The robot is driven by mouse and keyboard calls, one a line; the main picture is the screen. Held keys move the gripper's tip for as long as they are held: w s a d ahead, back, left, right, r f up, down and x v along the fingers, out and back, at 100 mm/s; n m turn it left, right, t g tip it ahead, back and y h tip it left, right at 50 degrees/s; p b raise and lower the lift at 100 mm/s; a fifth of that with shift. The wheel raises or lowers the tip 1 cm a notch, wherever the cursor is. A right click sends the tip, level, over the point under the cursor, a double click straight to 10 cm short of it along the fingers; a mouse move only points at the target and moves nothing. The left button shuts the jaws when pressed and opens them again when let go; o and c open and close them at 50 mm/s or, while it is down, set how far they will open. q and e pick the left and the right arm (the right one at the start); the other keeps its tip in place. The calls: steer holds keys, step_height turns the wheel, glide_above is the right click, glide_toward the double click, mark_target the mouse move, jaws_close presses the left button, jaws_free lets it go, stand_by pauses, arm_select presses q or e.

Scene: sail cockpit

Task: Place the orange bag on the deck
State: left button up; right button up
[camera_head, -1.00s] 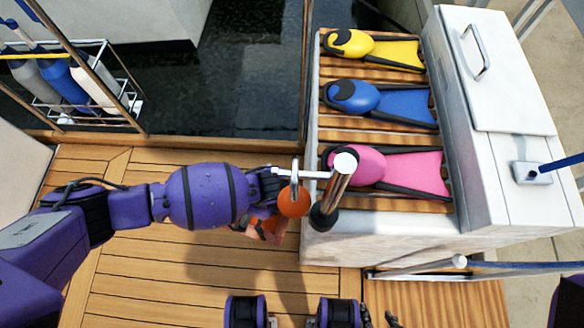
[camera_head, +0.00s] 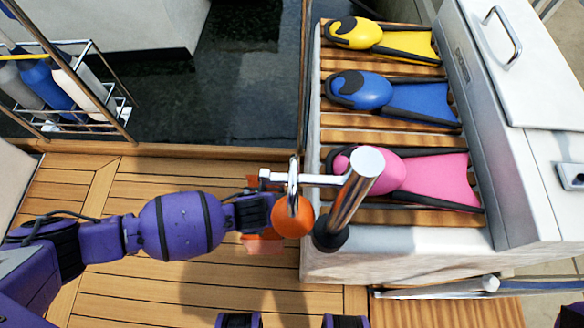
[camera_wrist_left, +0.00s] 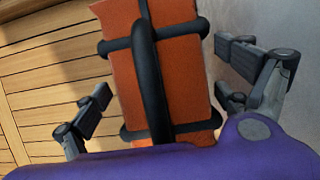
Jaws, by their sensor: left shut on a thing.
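The orange bag (camera_wrist_left: 180,75) with black straps lies between the fingers of my left gripper (camera_wrist_left: 163,85) in the left wrist view. My left gripper is shut on it, though the exact contact is hard to see. In the head view, only part of the orange bag (camera_head: 262,246) shows, below and beyond my left gripper (camera_head: 256,212), whose fingers are largely hidden. The bag is over the slatted wooden deck (camera_head: 150,290), beside the white bench. I cannot tell whether it touches the deck. My right gripper is not in view.
The white bench (camera_head: 400,258) holds pink fins (camera_head: 430,178), blue fins (camera_head: 410,100) and yellow fins (camera_head: 390,40). Deck at lower left is clear.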

mark_target(250, 186)
arm_select(q)
steer(key=shift+w, duration=0.25)
steer(key=w+a+f+b, duration=0.1)
steer(key=w, duration=0.1)
steer(key=w+a+f+b, duration=0.3)
steer(key=w, duration=0.2)
steer(key=shift+w+a+f, duration=0.1)
steer(key=shift+a+f, duration=0.05)
steer(key=shift+a, duration=0.25)
steer(key=w+a+f+b, duration=0.2)
steer(key=w+f+b, duration=0.2)
steer(key=f, duration=0.5)
steer(key=shift+a+b, duration=0.4)
steer(key=shift+b, duration=0.45)
steer(key=o, duration=1.8)
steer(key=shift+c, duration=0.2)
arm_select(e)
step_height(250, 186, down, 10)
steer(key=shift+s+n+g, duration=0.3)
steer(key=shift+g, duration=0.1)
arm_select(q)
steer(key=shift+r, duration=0.1)
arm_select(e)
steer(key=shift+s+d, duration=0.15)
